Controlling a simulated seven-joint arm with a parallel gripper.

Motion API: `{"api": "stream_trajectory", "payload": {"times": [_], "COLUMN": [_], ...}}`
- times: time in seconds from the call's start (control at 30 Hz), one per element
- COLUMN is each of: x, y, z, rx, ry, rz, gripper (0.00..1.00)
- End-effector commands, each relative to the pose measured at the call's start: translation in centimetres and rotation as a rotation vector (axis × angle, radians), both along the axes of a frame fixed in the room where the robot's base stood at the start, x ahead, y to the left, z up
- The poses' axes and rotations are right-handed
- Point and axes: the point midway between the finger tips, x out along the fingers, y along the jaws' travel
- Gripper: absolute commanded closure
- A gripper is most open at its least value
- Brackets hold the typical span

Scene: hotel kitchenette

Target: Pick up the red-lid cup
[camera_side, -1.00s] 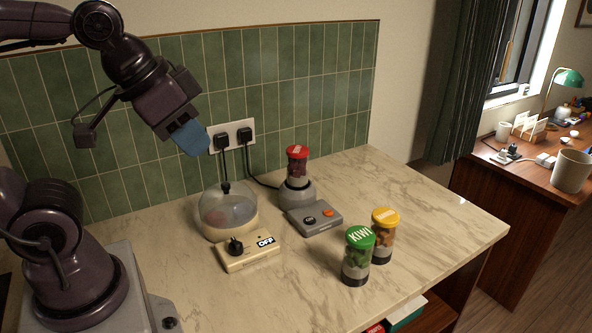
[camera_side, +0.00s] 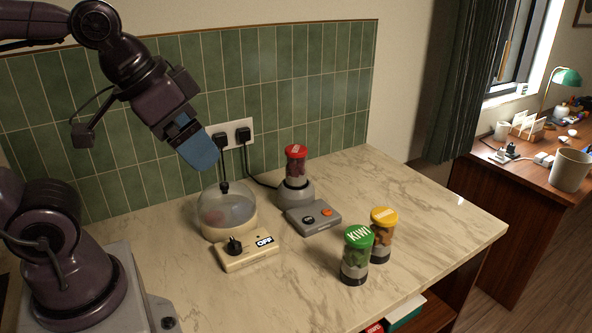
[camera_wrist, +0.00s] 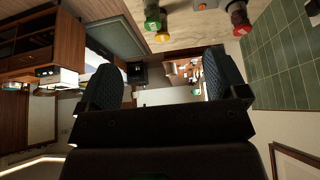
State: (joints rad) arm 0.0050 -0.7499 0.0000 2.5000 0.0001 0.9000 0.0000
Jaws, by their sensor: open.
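The red-lid cup (camera_side: 296,164) stands upright on a round grey blender base at the back of the marble counter. It also shows at the top right of the wrist view (camera_wrist: 238,14). My gripper (camera_side: 198,150) hangs in the air to the left of the cup and above the clear-domed appliance. In the wrist view my gripper's two blue padded fingers (camera_wrist: 160,85) are wide apart with nothing between them.
A green-lid cup (camera_side: 356,256) marked KIWI and a yellow-lid cup (camera_side: 382,235) stand at the front right. A grey control box (camera_side: 314,218) sits before the blender base. A domed appliance (camera_side: 228,212) and a cream OFF box (camera_side: 247,251) stand left. Tiled wall (camera_side: 300,80) behind.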

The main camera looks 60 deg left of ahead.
Motion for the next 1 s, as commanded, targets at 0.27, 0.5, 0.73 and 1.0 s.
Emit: {"api": "stream_trajectory", "payload": {"times": [0.27,0.5,0.73,1.0], "x": [1.6,4.1,6.3,9.5], "y": [-1.3,0.3,3.8,9.2], "z": [-4.8,-11.0,-16.8,-21.8], "rx": [0.002,0.183,0.479,0.946], "ry": [0.253,0.539,0.771,0.997], "rz": [-0.086,-0.173,-0.290,-0.494], "gripper": [0.09,0.09,0.09,0.09]}}
